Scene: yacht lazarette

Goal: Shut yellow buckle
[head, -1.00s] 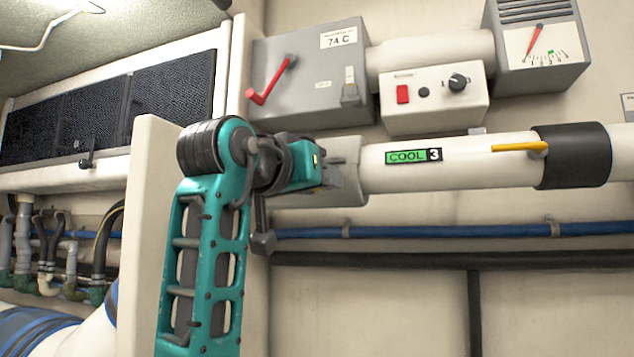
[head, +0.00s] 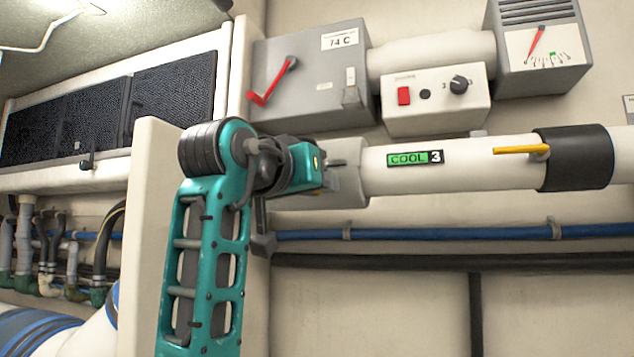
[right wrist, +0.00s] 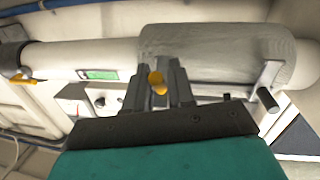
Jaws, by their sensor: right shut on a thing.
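My right gripper (right wrist: 155,92) is shut on a small yellow piece (right wrist: 157,83), which shows between its fingers in the right wrist view. Its other end is hidden. In the head view my right gripper (head: 330,165) is at the left end of the white pipe, against a grey sleeve (head: 345,192). A second yellow lever (head: 518,150) sticks out level to the left from a black band (head: 572,158) on the pipe. It also shows in the right wrist view (right wrist: 20,76), apart from the gripper. I cannot tell which yellow part is the buckle. My left gripper is not in view.
Above the pipe are a grey box (head: 312,80) with a red lever, a white switch box (head: 437,98) and a gauge (head: 540,45). A green COOL label (head: 414,158) is on the pipe. A blue hose (head: 450,233) runs below. A pale panel edge (head: 150,215) stands left.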

